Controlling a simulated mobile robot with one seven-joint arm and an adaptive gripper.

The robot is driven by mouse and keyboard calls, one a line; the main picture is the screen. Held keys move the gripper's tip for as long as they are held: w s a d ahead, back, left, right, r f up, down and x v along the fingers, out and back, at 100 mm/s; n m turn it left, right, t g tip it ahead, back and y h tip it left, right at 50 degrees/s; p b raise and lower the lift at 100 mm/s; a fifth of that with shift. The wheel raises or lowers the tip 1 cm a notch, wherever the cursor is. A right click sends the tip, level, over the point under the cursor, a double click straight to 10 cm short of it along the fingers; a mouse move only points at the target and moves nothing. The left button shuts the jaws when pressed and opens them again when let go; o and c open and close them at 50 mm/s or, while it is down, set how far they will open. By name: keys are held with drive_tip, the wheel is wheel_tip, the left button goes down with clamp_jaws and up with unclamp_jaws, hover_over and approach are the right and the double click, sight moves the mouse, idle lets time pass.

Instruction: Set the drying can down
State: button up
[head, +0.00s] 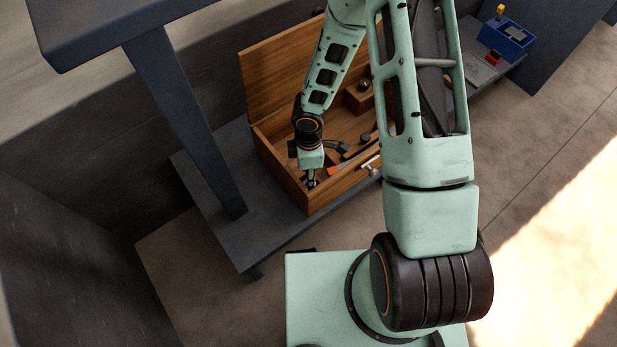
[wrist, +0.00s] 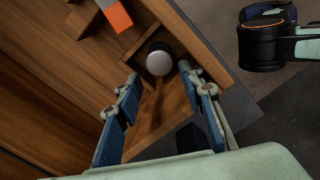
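A round can with a pale silver top and dark side, likely the drying can (wrist: 159,60), stands in a small wood-walled compartment (wrist: 172,28) at a corner of the wooden box in the wrist view. My gripper (wrist: 158,92) is open, its two blue-padded fingers wide apart. The can lies just beyond the fingertips, roughly between them; no finger visibly touches it. In the head view my gripper (head: 311,180) points down into the front corner of the open wooden box (head: 336,193). I cannot make out the can clearly there; the gripper covers that corner.
An orange and grey block (wrist: 114,14) lies beside the compartment. The box's raised lid (head: 283,65) stands behind my arm. A dark post (head: 185,120) rises to the left. A blue bin (head: 507,38) stands at the upper right.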

wheel_tip(320, 180, up, 3)
drive_tip(key=shift+r+p, duration=0.15)
drive_tip(key=shift+p, duration=0.25)
